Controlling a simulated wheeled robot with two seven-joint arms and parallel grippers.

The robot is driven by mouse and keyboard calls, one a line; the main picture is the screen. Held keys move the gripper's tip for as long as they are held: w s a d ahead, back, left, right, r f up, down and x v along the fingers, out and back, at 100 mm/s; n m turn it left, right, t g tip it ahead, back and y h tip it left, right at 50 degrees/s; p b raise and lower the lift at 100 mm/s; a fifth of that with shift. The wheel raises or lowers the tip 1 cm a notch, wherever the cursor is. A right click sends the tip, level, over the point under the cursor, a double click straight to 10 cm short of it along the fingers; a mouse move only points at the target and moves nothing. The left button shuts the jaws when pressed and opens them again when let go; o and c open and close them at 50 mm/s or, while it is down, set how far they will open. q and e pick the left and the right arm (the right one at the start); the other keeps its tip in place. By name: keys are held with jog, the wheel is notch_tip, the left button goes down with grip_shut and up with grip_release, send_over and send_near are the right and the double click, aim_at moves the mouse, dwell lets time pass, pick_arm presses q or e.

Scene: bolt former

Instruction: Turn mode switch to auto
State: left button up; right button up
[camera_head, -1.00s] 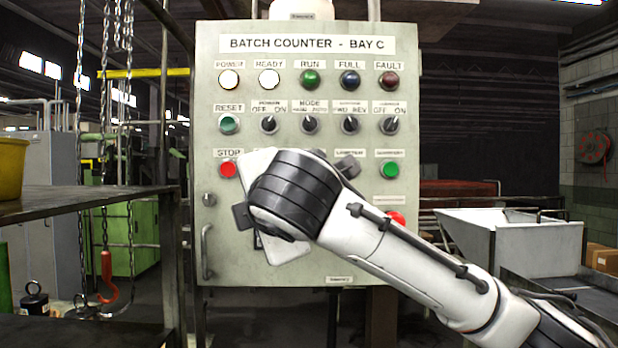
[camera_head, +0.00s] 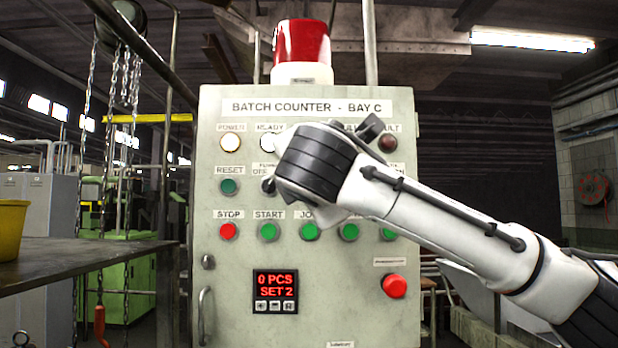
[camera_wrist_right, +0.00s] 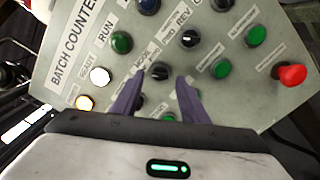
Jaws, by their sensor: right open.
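The mode switch (camera_wrist_right: 160,72) is a dark round selector knob on the panel, shown in the right wrist view below the green RUN lamp (camera_wrist_right: 121,42). My right gripper (camera_wrist_right: 161,79) is open, its two purple fingers reaching toward the panel with the mode switch showing between their tips. I cannot tell whether the fingers touch it or which way its pointer is turned. In the head view my right wrist hides the mode switch and the RUN lamp. My left gripper is in neither view.
The pale control panel (camera_head: 235,290) stands ahead, with a red beacon (camera_head: 301,42) on top. The FWD/REV switch (camera_wrist_right: 190,38) and a green button (camera_wrist_right: 220,70) sit close to my fingers. A red mushroom button (camera_head: 394,286) is lower right. A dark table (camera_head: 80,262) is at left.

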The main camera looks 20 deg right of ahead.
jog(key=shift+x, duration=0.8)
grip_shut()
